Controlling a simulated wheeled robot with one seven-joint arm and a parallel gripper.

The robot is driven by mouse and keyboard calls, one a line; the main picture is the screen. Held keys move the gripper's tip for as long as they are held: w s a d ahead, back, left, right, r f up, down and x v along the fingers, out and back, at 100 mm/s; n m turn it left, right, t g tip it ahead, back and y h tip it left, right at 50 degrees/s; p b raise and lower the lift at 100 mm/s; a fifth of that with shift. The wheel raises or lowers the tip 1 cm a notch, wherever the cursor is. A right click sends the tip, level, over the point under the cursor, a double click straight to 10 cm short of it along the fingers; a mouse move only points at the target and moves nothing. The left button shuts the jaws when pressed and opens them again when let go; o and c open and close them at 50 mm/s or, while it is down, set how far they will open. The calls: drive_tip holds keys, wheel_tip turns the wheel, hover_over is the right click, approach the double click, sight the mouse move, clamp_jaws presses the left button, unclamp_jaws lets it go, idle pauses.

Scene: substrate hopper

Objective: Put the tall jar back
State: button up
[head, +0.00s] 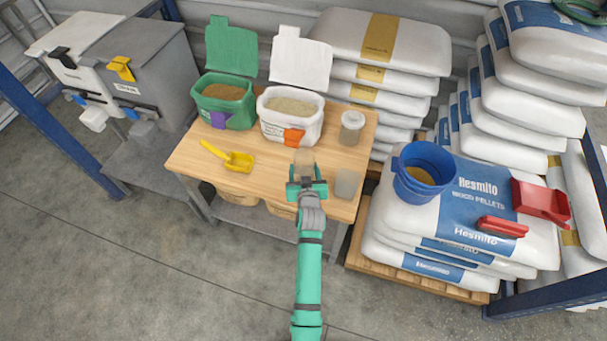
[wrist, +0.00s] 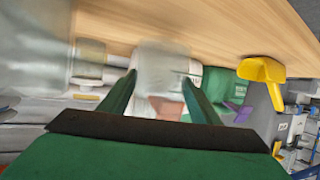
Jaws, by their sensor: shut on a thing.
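My gripper (head: 306,173) is over the front of the wooden table, shut on a clear jar (head: 304,158). In the wrist view the held jar (wrist: 163,66) is between the fingertips (wrist: 160,78), blurred. I cannot tell whether its base touches the table. A second clear jar (head: 347,184) stands close to the right of my gripper. It also shows large and blurred at the left of the wrist view (wrist: 32,50). A third jar (head: 351,128) with a pale lid stands further back at the right. Which is tallest is unclear.
On the table (head: 267,181) are an open green tub (head: 226,115), an open white tub (head: 290,126) and a yellow scoop (head: 229,156). A blue bucket (head: 413,188) and red scoop (head: 541,200) lie on sacks at the right.

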sight(304, 175)
drive_tip(key=shift+f, duration=1.6)
drive_tip(key=o, duration=1.3)
drive_tip(key=shift+f, duration=0.15)
